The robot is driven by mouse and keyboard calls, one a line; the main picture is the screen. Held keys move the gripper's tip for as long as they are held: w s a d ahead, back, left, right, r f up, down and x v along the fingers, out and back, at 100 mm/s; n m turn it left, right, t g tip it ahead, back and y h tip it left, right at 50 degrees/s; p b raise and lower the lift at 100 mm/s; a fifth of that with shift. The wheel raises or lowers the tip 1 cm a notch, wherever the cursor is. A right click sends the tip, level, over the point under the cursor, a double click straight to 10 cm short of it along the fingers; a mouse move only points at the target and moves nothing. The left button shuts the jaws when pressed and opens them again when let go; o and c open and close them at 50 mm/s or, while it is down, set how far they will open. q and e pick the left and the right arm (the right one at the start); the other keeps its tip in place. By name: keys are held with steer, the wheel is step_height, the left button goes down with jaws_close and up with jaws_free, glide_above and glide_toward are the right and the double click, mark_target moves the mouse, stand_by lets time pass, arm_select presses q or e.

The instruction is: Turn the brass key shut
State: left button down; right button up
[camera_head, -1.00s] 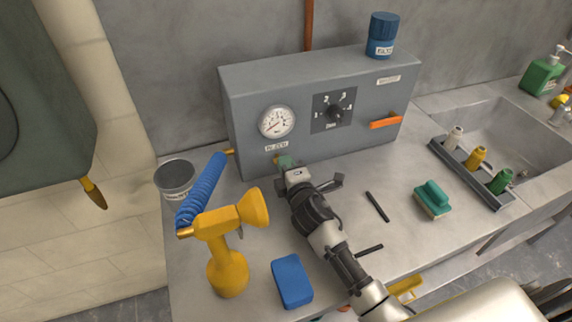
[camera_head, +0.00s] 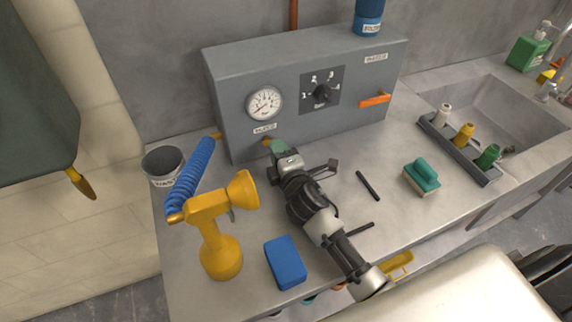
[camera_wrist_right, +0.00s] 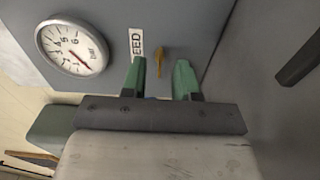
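The small brass key (camera_head: 267,142) sticks out low on the front of the grey box, below a white label. In the right wrist view the brass key (camera_wrist_right: 159,58) appears as a thin upright sliver in the gap between my two green fingertips. My right gripper (camera_head: 279,149) is at the box front, just right of the key. In the wrist view my right gripper (camera_wrist_right: 161,80) is open, with space on both sides of the key. Whether the fingertips reach past the key's end is hard to tell. My left gripper is not in view.
The grey box (camera_head: 300,75) carries a gauge (camera_head: 265,103), a dial (camera_head: 321,94) and an orange lever (camera_head: 374,100).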

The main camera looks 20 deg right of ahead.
steer(key=s+b, duration=0.1)
steer(key=s, duration=0.7)
steer(key=shift+s+d, duration=0.15)
steer(key=shift+s, duration=0.05)
steer(key=shift+r, duration=0.15)
